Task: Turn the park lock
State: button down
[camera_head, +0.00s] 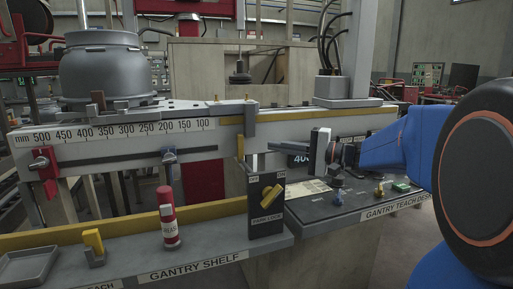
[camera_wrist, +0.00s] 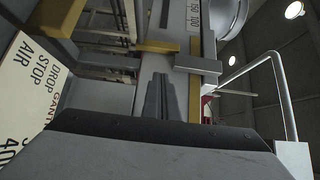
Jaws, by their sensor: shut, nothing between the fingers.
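The park lock (camera_head: 266,222) is a dark upright box at the right end of the gantry shelf, with its name on a label low on its front. Its yellow knob (camera_head: 271,195) sits slanted, rising to the right. My gripper (camera_head: 276,148) is shut and empty, reaching in from the right above and a little right of the box, apart from the knob. In the wrist view the shut fingers (camera_wrist: 158,100) point at grey and yellow gantry parts; the knob is not seen there.
The gantry teach desk (camera_head: 350,200) with small knobs lies below my arm. A red-and-white cylinder (camera_head: 168,220), a yellow lever (camera_head: 93,241) and a grey tray (camera_head: 28,266) are on the shelf. The ruled gantry beam (camera_head: 120,135) runs behind. A sign (camera_wrist: 30,95) is at left in the wrist view.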

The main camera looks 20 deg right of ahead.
aim_at(243, 144)
jog(key=x, duration=0.3)
jog(key=shift+w+a, duration=0.1)
jog(key=shift+a, duration=1.95)
